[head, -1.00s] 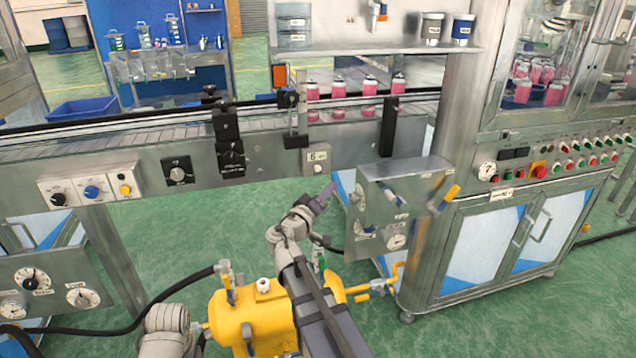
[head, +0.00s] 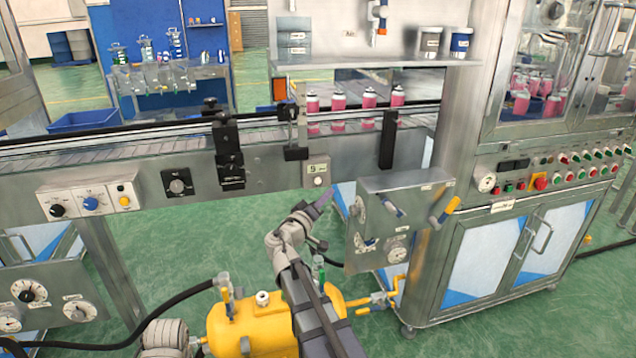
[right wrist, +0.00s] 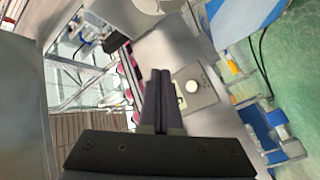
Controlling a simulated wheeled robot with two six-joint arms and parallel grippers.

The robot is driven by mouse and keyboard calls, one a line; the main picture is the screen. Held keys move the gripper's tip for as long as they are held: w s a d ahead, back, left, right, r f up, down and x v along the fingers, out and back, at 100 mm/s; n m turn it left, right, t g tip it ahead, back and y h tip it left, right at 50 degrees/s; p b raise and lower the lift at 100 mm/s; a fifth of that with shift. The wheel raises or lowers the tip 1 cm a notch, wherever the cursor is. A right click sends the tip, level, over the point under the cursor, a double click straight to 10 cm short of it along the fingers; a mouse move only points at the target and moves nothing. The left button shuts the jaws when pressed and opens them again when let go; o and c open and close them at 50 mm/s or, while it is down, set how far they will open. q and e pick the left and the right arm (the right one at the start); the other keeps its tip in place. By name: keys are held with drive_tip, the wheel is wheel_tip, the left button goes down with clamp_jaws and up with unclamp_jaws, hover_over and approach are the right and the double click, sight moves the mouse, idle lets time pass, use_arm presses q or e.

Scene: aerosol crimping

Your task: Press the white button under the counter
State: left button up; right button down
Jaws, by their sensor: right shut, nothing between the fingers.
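The counter (head: 317,169) is a small pale plate on the steel front of the conveyor, with a tiny display. Its white button (head: 318,181) sits just below the display. In the right wrist view the white button (right wrist: 192,86) is round and stands on its plate, to the right of my fingertips. My right gripper (head: 328,193) is shut and empty, a little below and right of the button in the head view. Its dark fingers also show in the right wrist view (right wrist: 160,75). I see no contact with the button. My left gripper is not in view.
A steel valve box (head: 375,235) with dials stands close to the right of my right gripper. Pink cans (head: 338,101) stand on the conveyor above the counter. A yellow tank (head: 235,325) lies below. Open green floor shows left of my right arm.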

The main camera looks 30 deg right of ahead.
sight(319, 183)
drive_tip(key=shift+w+d, duration=0.25)
drive_tip(key=shift+w, duration=0.65)
drive_tip(key=shift+w+d, duration=0.2)
drive_tip(key=shift+w, duration=0.75)
drive_tip(key=shift+w+d, duration=0.25)
drive_tip(key=shift+w, duration=0.65)
drive_tip(key=shift+w, duration=0.15)
drive_tip(key=shift+w, duration=0.25)
drive_tip(key=shift+w+d, duration=0.25)
drive_tip(key=shift+w, duration=0.4)
idle(0.6)
drive_tip(key=shift+s, duration=0.1)
idle(0.5)
drive_tip(key=shift+s+a, duration=0.15)
drive_tip(key=shift+s, duration=0.35)
drive_tip(key=shift+s+a, duration=0.15)
drive_tip(key=shift+s, duration=0.35)
drive_tip(key=shift+s, duration=0.1)
drive_tip(key=shift+s+a, duration=0.2)
drive_tip(key=shift+s, duration=0.55)
drive_tip(key=shift+s+a, duration=0.2)
drive_tip(key=shift+s, duration=0.6)
drive_tip(key=shift+s+a, duration=0.2)
drive_tip(key=shift+s, duration=0.55)
